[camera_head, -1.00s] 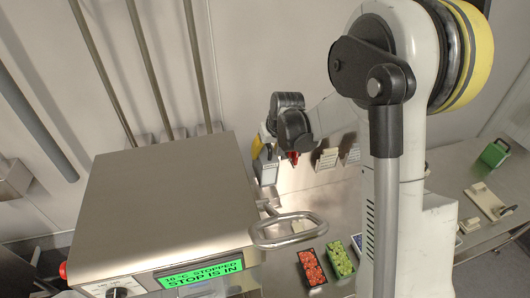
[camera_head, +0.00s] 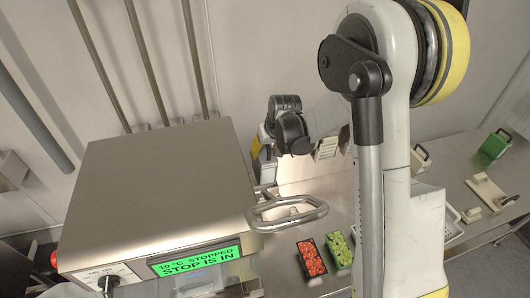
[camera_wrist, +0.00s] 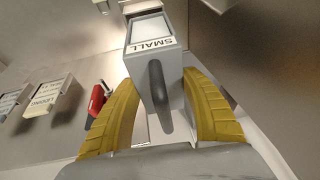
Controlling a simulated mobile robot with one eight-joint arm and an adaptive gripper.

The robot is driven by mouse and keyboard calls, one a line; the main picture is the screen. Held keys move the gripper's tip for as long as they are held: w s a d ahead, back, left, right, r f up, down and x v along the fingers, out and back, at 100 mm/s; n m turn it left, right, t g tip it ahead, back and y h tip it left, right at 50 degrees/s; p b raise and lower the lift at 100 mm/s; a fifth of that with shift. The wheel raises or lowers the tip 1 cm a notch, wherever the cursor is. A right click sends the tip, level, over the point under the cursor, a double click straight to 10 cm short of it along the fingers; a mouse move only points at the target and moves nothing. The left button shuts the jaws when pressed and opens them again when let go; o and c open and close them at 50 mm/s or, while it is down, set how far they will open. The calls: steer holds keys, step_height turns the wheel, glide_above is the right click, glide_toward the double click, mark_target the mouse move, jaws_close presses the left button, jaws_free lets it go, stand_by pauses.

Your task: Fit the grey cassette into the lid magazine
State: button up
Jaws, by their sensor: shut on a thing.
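A grey cassette (camera_wrist: 155,68) with a dark handle and a white label reading SMALL is in the wrist view. The two yellow fingers of my gripper (camera_wrist: 157,105) are on either side of its handle end, shut on it. In the head view my gripper (camera_head: 262,158) is behind the steel machine's right rear corner, partly hidden by my dark wrist. The cassette there is a small pale patch, mostly hidden. I cannot make out the lid magazine clearly in either view.
A steel machine (camera_head: 150,185) with a green display reading STOP IS IN fills the left; its bar handle (camera_head: 288,212) juts right. Pale labelled blocks (camera_wrist: 47,95) and a red item (camera_wrist: 97,98) are beside my gripper. Red (camera_head: 311,258) and green (camera_head: 340,250) filled trays stand in front.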

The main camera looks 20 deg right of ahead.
mark_target(270, 151)
steer(key=shift+a+h, duration=0.1)
steer(key=shift+h, duration=0.2)
steer(key=shift+f, duration=0.1)
step_height(270, 151, down, 6)
steer(key=b, duration=0.6)
steer(key=shift+r, duration=0.2)
steer(key=o, duration=1.4)
steer(key=shift+s, duration=0.1)
steer(key=shift+o, duration=0.2)
steer(key=v, duration=1.2)
